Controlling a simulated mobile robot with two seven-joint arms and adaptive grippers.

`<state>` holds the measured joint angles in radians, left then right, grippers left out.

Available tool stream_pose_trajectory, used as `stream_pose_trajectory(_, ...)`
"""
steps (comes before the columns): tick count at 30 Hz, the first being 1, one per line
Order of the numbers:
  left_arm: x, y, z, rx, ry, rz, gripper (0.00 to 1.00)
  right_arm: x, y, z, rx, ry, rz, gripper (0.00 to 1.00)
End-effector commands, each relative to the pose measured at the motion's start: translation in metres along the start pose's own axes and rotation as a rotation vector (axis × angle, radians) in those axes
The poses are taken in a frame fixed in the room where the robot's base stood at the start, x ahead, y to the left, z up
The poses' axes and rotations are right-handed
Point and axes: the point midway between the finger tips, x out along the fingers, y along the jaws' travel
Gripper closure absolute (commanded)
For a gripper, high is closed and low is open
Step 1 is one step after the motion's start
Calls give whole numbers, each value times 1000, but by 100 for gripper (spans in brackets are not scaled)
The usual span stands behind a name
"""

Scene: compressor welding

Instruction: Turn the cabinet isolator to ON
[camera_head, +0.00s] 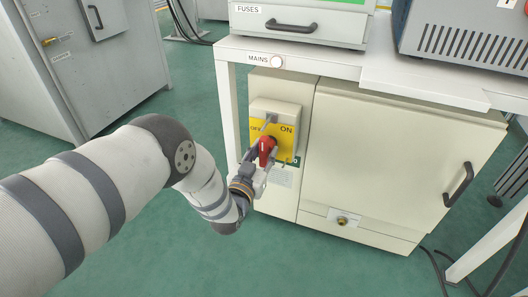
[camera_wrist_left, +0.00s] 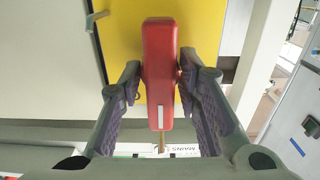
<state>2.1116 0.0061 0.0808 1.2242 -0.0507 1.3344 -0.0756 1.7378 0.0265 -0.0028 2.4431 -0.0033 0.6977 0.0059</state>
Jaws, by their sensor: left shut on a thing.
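The isolator is a red handle (camera_head: 267,146) on a yellow plate (camera_head: 285,143) on the cabinet's front. "ON" is printed at the plate's upper right, and a partly hidden label is at its upper left. My left gripper (camera_head: 262,161) reaches the handle from below left and is shut on it. In the left wrist view the red handle (camera_wrist_left: 160,70) stands upright in the picture between the two finger pads, in front of the yellow plate (camera_wrist_left: 120,45). The fingers hide part of the handle and plate in the head view. My right gripper is not in view.
A "FUSES" box (camera_head: 300,22) and a grey unit (camera_head: 465,35) sit on top. A grey cabinet (camera_head: 90,65) is at left. The green floor between is clear.

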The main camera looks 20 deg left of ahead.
Motion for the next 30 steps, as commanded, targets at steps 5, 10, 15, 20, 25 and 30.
stream_pose_trajectory(5, 0, -1, 1, 10, -1, -2, 97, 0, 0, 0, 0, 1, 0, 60)
stream_pose_trajectory(10, 0, -1, 1, 10, -2, -2, 97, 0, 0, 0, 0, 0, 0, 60)
stream_pose_trajectory(15, 0, -1, 1, 9, -2, -2, 60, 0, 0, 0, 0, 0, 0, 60)
stream_pose_trajectory(20, 0, -1, 1, 8, -1, -1, 60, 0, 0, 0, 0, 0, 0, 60)
stream_pose_trajectory(25, -5, 0, 1, 8, -3, 0, 60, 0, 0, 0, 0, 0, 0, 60)
stream_pose_trajectory(30, -43, 0, 2, 8, -8, 0, 60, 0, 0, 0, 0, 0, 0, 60)
